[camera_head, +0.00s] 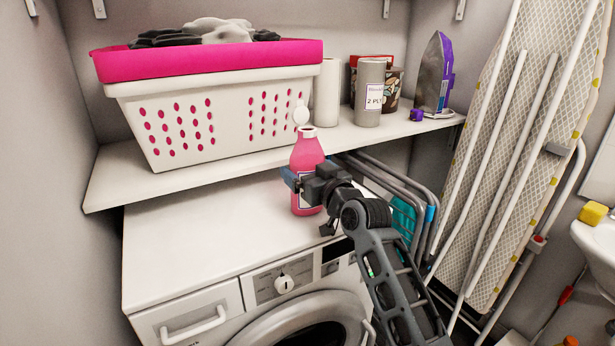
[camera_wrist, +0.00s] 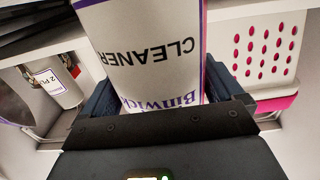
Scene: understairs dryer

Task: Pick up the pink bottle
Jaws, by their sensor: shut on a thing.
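The pink bottle (camera_head: 307,152) is upright over the right part of the white dryer top, with its white flip cap open at the top. My gripper (camera_head: 300,184) is shut on the lower part of the bottle and hides some of its body. In the wrist view, the bottle's white and purple label (camera_wrist: 150,50) fills the space between my gripper's fingers (camera_wrist: 160,95). I cannot tell whether the bottle's base touches the dryer top.
The dryer top (camera_head: 200,235) is clear to the left. Folded racks (camera_head: 385,178) and an ironing board (camera_head: 520,130) stand at the right.

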